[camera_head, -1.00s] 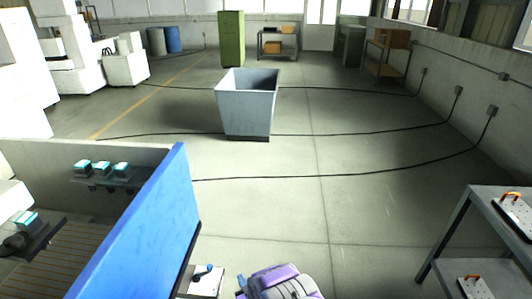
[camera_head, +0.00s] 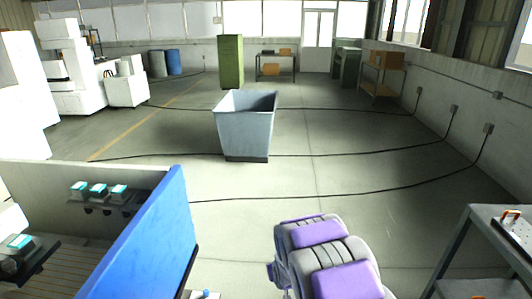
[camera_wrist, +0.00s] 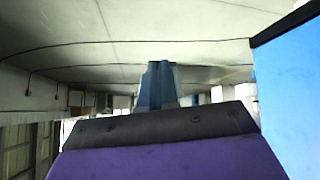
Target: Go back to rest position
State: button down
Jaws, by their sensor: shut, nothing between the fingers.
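My gripper (camera_wrist: 158,68) shows in the wrist view as two blue-grey fingers closed together, with nothing between them. Behind them is a dark band and a purple housing. The wrist picture is upside down, with the floor at the top. In the head view, purple and grey links of my arm are folded at the bottom centre; the fingers cannot be made out there. The gripper looks clear of any object.
A blue panel (camera_head: 145,245) stands close at left and shows in the wrist view (camera_wrist: 290,85). A grey metal table (camera_head: 470,240) is at right. A grey-blue bin (camera_head: 245,130) stands ahead on the floor. Cables cross the otherwise open floor.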

jog(key=s+d+r+m+g+h, duration=0.1)
jog(key=s+d+r+g, duration=0.25)
jog(key=s+r, duration=0.5)
jog(key=s+d+r+m+g, duration=0.15)
jog(key=s+d+r, duration=0.35)
jog(key=s, duration=0.6)
jog(key=s+r+g, duration=0.2)
jog(key=s+r, duration=0.2)
jog(key=s, duration=0.9)
jog(key=s+r+g, duration=0.3)
jog(key=s+r, duration=0.2)
jog(key=s, duration=0.9)
jog(key=shift+d+m, duration=0.35)
jog(key=shift+d, duration=0.05)
jog(key=shift+a, duration=0.2)
